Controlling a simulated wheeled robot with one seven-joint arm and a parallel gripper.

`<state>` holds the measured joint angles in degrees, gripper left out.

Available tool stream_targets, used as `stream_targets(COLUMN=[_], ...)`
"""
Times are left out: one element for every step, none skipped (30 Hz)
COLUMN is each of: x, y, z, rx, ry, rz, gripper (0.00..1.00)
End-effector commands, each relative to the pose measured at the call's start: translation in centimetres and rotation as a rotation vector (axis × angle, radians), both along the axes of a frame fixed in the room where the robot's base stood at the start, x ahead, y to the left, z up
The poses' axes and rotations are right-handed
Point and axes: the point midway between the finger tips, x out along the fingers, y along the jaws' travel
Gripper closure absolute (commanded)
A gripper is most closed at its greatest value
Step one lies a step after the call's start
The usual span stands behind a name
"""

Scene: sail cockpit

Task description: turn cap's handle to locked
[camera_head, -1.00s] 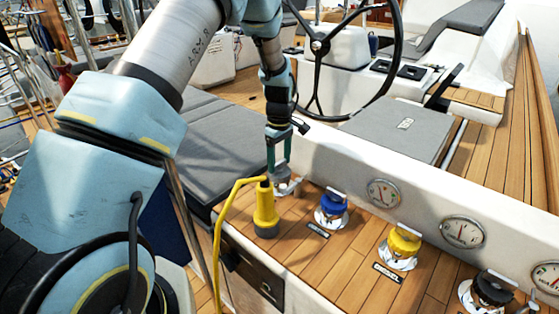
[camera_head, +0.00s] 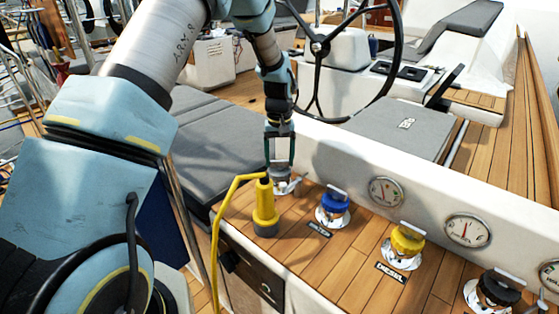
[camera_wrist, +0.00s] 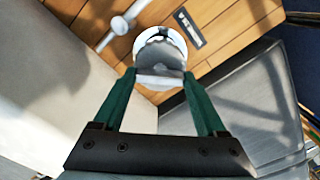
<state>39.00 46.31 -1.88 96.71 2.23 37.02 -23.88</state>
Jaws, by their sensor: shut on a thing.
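The cap (camera_wrist: 158,52) is a round grey cap in a pale ring on the wooden deck, in the upper middle of the wrist view. Its handle (camera_wrist: 160,82) is a pale bar across the near side of the cap. My gripper (camera_wrist: 160,78) has its two green fingers shut on this handle, one at each end of the bar. In the head view my gripper (camera_head: 280,172) points down at the cap, behind the yellow plug, and partly hides it. I cannot read a locked mark.
A yellow plug (camera_head: 264,212) with a yellow cable stands close in front of my gripper. A blue cap (camera_head: 333,204), a yellow cap (camera_head: 406,241) and a black cap (camera_head: 497,290) line the deck to the right. A white wall with gauges (camera_head: 468,231) runs behind.

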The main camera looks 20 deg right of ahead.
Motion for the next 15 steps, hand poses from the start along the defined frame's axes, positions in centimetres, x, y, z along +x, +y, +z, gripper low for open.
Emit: stream_targets(x=[0.06, 0.06, 0.03, 0.02, 0.03, 0.05, 0.07, 0.06, 0.04, 0.04, 0.04, 0.04, 0.03, 0.03, 0.03], y=[0.03, 0.02, -0.02, -0.04, -0.02, 0.0, 0.02, 0.02, 0.01, 0.0, 0.01, 0.01, 0.01, 0.0, 0.0], z=[-0.05, -0.04, -0.03, -0.02, -0.02, -0.01, -0.01, -0.01, 0.0, 0.0, 0.01, 0.01, 0.02, 0.02, 0.03], rx=[0.0, 0.0, -0.001, -0.001, -0.001, 0.0, 0.0, -0.001, -0.001, -0.001, 0.0, 0.0, 0.0, -0.001, -0.001], ry=[-0.001, -0.001, -0.001, -0.001, -0.001, -0.001, -0.001, -0.001, -0.001, -0.001, -0.001, -0.001, -0.001, -0.001, -0.001], rz=[-0.044, -0.073, -0.111, -0.14, -0.168, -0.206, -0.234, -0.262, -0.3, -0.329, -0.356, -0.392, -0.418, -0.445, -0.479], gripper=[0.81, 0.81, 0.81, 0.81, 0.81, 0.81, 0.81, 0.81, 0.81, 0.81, 0.81, 0.81, 0.81, 0.81, 0.81])
